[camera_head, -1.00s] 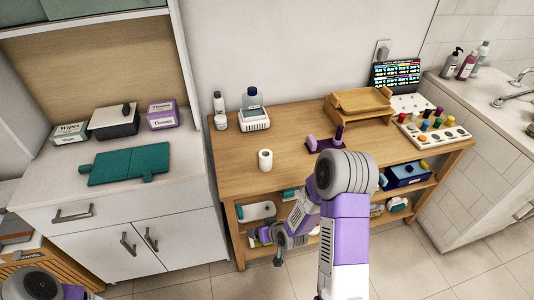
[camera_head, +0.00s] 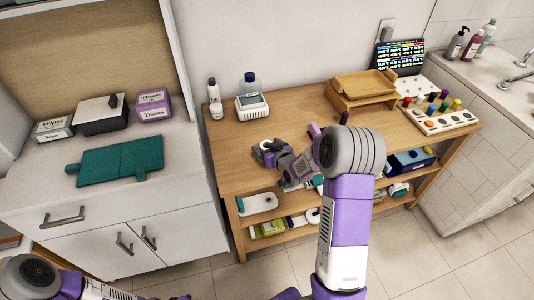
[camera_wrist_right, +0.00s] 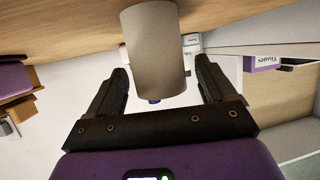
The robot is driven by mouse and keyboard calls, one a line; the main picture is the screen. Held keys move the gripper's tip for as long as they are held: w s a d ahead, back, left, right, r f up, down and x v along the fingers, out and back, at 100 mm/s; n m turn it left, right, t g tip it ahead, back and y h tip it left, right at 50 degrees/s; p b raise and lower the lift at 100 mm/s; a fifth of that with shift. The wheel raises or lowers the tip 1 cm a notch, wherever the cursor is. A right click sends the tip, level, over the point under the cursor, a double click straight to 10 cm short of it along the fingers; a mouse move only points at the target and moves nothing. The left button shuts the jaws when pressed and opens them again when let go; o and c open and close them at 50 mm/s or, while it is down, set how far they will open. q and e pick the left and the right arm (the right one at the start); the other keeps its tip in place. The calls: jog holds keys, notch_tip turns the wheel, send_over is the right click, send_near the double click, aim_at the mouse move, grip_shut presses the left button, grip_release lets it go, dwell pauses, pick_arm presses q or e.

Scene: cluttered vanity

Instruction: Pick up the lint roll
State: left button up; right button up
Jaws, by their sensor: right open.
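The lint roll is a plain pale cylinder on the wooden table. In the head view its top (camera_head: 270,145) shows at my right gripper (camera_head: 266,152), and the rest is mostly hidden behind the gripper. In the right wrist view the lint roll (camera_wrist_right: 155,50) is large and lies between the two dark fingers of my right gripper (camera_wrist_right: 163,85) as seen from there. The fingers are spread, with visible gaps on both sides of the roll. My left arm shows at the lower left of the head view, but its gripper is out of sight.
A white box-shaped device (camera_head: 252,106) and a bottle (camera_head: 215,98) stand behind the roll. A wooden tray (camera_head: 362,88) is at the back right. The table left of the roll is clear.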

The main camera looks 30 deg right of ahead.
jog(key=shift+w, duration=0.1)
jog(key=shift+c, duration=0.2)
jog(key=c, duration=1)
